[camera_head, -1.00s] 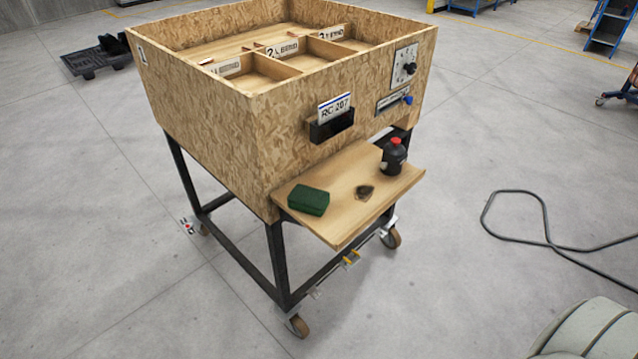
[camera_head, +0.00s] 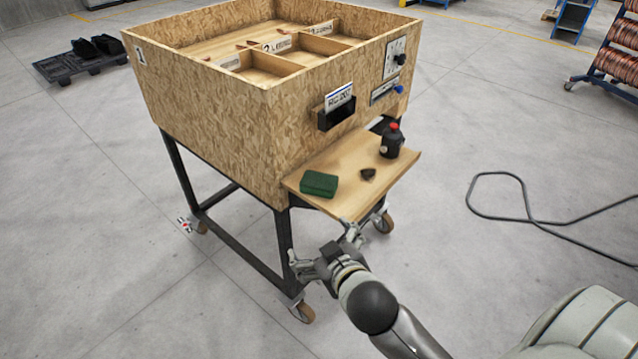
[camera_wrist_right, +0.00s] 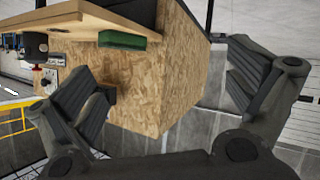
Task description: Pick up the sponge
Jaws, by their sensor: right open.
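The sponge (camera_head: 319,184) is a dark green block lying flat on the left part of the wooden shelf (camera_head: 345,205) on the cart's front. My right gripper (camera_head: 318,250) is in front of and below the shelf edge, apart from the sponge, open and empty. In the right wrist view the picture is turned; the sponge (camera_wrist_right: 122,40) shows at the top, at the shelf's edge, and the gripper's two fingers (camera_wrist_right: 165,95) are spread wide with nothing between them. My left gripper is not in view.
A black bottle with a red cap (camera_head: 392,141) and a small dark object (camera_head: 368,174) share the shelf. The wooden cart box (camera_head: 215,125) rises behind it on a black frame with wheels. A black cable (camera_head: 525,215) lies on the floor at right.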

